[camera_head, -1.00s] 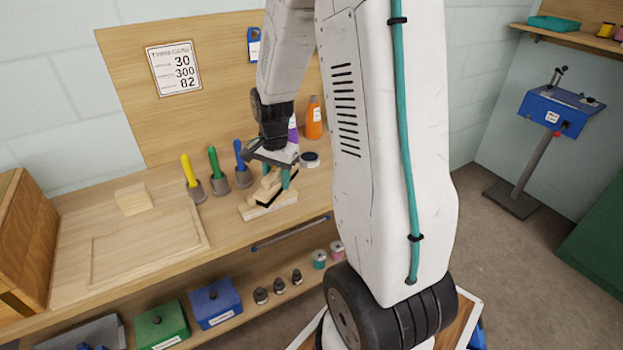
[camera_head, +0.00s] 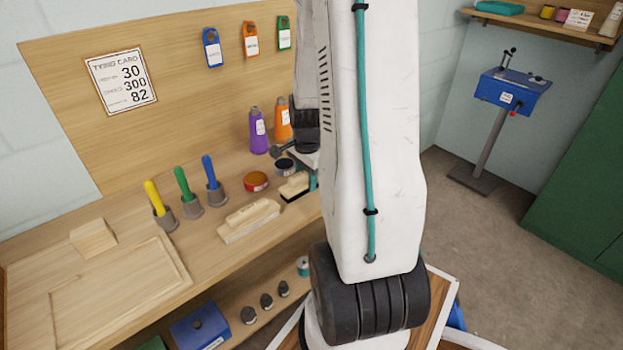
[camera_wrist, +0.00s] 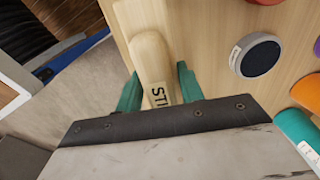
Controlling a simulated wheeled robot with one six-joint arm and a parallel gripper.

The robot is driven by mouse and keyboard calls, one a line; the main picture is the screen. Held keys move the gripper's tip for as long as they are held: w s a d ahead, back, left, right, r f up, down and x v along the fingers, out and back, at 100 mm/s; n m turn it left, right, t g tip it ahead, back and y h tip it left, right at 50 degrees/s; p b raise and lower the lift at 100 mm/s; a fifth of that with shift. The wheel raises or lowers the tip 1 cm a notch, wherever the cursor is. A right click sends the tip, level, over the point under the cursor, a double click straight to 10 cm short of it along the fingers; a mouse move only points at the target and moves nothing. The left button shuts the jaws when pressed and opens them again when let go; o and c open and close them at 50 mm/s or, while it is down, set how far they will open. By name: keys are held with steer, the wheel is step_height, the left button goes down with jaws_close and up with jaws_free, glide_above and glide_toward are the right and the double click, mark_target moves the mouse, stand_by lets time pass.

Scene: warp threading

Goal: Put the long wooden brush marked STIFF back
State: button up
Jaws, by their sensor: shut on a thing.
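The long wooden brush marked STIFF (camera_wrist: 150,58) sits between the green fingers of my gripper (camera_wrist: 158,88) in the wrist view. Its label shows only the first letters, the rest being cut off by the gripper. In the head view, the dark-bristled brush (camera_head: 294,187) shows beside my gripper (camera_head: 313,180), which is mostly hidden behind my arm. My gripper is shut on this brush, over or at the right part of the bench; I cannot tell whether the bristles touch the wood.
A second, pale-bristled brush (camera_head: 249,219) lies on the bench (camera_head: 130,215) to the left. A red tin (camera_head: 256,181), a dark tin (camera_head: 285,166), a purple bottle (camera_head: 258,132) and an orange bottle (camera_head: 283,122) stand behind. Yellow, green and blue handles stand in cups at left.

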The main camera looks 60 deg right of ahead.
steer(key=shift+w+d, duration=0.2)
steer(key=shift+d, duration=0.25)
steer(key=shift+w+d, duration=0.2)
steer(key=shift+d, duration=0.25)
steer(key=f, duration=0.3)
steer(key=shift+w+d+f, duration=0.15)
steer(key=shift+d+f, duration=0.2)
steer(key=shift+f, duration=0.05)
steer(key=o, duration=1.2)
steer(key=shift+c, duration=0.2)
